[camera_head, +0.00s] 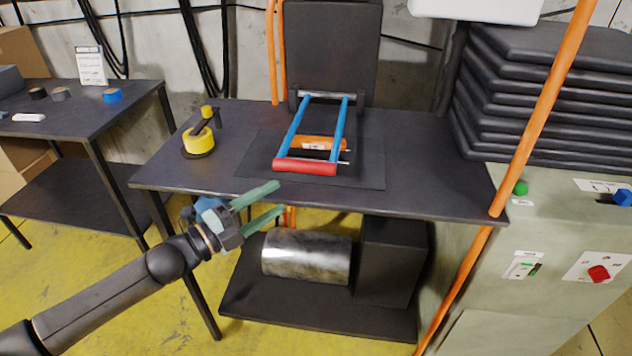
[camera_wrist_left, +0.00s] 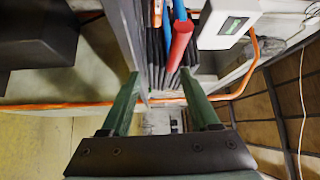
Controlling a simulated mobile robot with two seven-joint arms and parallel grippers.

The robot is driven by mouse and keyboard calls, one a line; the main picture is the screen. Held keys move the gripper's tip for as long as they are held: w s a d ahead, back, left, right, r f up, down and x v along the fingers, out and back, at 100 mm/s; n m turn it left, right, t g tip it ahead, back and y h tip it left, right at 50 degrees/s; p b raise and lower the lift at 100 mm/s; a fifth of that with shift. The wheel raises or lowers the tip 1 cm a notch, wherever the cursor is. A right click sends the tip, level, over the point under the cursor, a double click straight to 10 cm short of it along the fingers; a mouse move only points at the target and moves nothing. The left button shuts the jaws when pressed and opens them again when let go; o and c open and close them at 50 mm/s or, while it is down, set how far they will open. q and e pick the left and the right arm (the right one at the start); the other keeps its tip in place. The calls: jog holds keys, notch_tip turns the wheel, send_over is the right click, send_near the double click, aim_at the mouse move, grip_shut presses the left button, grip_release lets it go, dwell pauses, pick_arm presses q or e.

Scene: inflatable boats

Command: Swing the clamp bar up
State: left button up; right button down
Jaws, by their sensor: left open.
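The clamp bar has blue side arms (camera_head: 337,131) and a red grip (camera_head: 305,166). It is folded down toward the front of the dark table, over an orange part (camera_head: 318,143). In the left wrist view the red grip (camera_wrist_left: 180,42) shows at the top, above and beyond the fingers. My left gripper (camera_head: 265,203) has green fingers, is open and empty, and is just off the table's front edge, left of and nearer than the red grip. It does not touch the bar. In the left wrist view its fingers (camera_wrist_left: 162,92) stand wide apart. My right gripper is not visible.
The dark table (camera_head: 410,180) holds a yellow roll (camera_head: 199,139) on the left. An orange pipe (camera_head: 530,130) slants past the table's right side. Stacked black sheets (camera_head: 550,95) sit on the right. A metal cylinder (camera_head: 306,257) lies on the lower shelf.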

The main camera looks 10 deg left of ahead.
pick_arm(q)
jog(key=w+d+r+m, duration=0.1)
jog(key=w+d, duration=0.1)
jog(key=w, duration=0.1)
jog(key=w+d+r+m+h, duration=0.1)
jog(key=w+d, duration=0.1)
jog(key=w, duration=0.1)
jog(key=w+d+r+m, duration=0.1)
jog(key=w+d, duration=0.2)
jog(key=w, duration=0.1)
jog(key=shift+r+g, duration=0.3)
jog(key=shift+r, duration=0.1)
jog(key=shift+c, duration=0.4)
grip_shut()
jog(key=shift+r, duration=0.1)
dwell(0.9)
